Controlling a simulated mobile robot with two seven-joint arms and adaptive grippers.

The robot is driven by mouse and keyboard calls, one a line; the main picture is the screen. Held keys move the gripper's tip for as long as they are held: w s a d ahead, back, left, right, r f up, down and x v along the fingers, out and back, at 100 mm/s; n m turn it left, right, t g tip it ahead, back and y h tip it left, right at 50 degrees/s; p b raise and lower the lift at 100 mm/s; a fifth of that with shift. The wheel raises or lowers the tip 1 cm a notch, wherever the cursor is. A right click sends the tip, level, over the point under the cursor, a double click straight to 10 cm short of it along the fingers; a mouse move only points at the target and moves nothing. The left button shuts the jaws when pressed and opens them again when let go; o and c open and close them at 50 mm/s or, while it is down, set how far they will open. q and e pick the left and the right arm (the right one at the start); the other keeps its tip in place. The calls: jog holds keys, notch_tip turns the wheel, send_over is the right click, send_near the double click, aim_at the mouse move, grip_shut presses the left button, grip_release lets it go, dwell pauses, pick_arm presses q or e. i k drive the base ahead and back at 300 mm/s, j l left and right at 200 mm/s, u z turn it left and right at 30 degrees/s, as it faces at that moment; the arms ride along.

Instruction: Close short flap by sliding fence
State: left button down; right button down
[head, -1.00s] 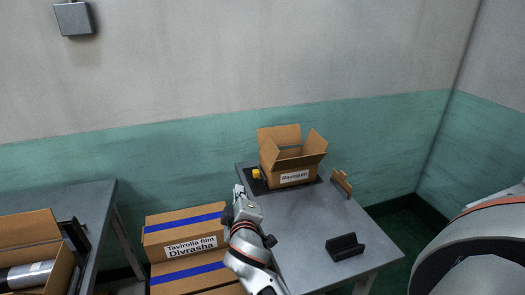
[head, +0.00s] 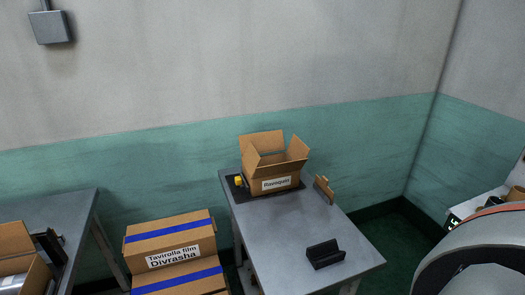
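An open cardboard box (head: 280,186) with a white label stands on a black base plate (head: 298,196) at the far end of the grey table. Its flaps stand up or lean outward, and none lies shut. A yellow part (head: 239,181) sits at the left of the base. An upright brown piece (head: 323,189) stands right of the box, apart from it. A black angled block (head: 325,254) lies near the table's front. I cannot tell which of these is the fence. Neither gripper is in view; only a white arm part of mine shows at lower right.
The grey table (head: 282,225) is bare between the base plate and black block. Taped cartons (head: 172,238) are stacked left of it. Another table (head: 70,208) at far left carries an open box (head: 15,240). A surface with small items (head: 470,206) shows at far right.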

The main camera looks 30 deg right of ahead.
aim_at(251, 159)
jog(key=l+z, duration=0.4)
jog(key=l, duration=1.1)
